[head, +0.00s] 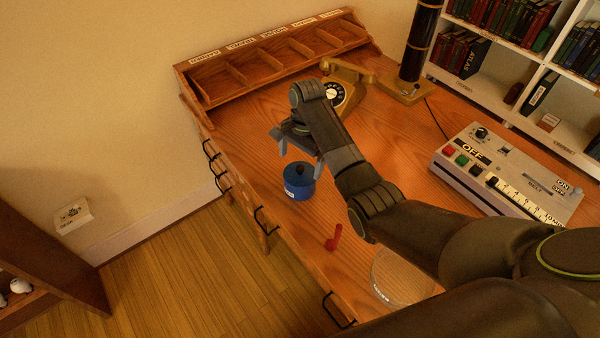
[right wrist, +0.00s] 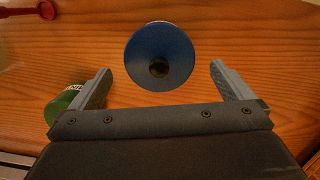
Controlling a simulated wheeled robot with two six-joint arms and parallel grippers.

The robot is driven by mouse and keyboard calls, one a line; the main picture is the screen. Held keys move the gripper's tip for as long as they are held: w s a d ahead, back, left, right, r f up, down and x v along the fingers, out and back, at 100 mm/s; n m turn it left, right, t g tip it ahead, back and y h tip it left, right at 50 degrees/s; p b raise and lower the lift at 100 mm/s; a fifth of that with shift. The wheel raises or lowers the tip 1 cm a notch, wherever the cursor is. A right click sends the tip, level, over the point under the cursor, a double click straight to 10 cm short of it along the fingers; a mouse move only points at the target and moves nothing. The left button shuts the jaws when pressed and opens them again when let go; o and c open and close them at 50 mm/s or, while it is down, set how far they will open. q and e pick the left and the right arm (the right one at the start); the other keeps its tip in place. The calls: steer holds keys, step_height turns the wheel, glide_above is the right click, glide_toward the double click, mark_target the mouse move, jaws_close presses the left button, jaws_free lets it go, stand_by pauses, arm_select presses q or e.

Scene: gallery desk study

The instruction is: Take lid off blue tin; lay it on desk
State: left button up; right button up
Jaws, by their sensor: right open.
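The blue tin (head: 299,190) stands upright on the wooden desk (head: 265,155), near its front left edge. Its blue lid (right wrist: 160,45) is on top, with a dark round knob (right wrist: 159,68) in the middle. My right gripper (head: 301,158) is open and empty, just above the tin in the head view. In the right wrist view its two fingers (right wrist: 161,72) stand apart on either side of the knob, pointing toward the lid, with a gap to it. My left gripper is not in view.
A red object (head: 334,237) and a clear round dish (head: 400,280) lie toward the front. A green labelled item (right wrist: 66,102) shows by one finger. A telephone (head: 338,92), pigeonhole rack (head: 262,62) and control box (head: 505,170) stand around. Bare desk lies left of the tin.

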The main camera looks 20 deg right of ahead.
mark_target(300, 167)
step_height(300, 167, down, 3)
steer(key=shift+s+f, duration=0.15)
steer(key=shift+a, duration=0.1)
steer(key=shift+c, duration=0.3)
steer(key=c, duration=0.8)
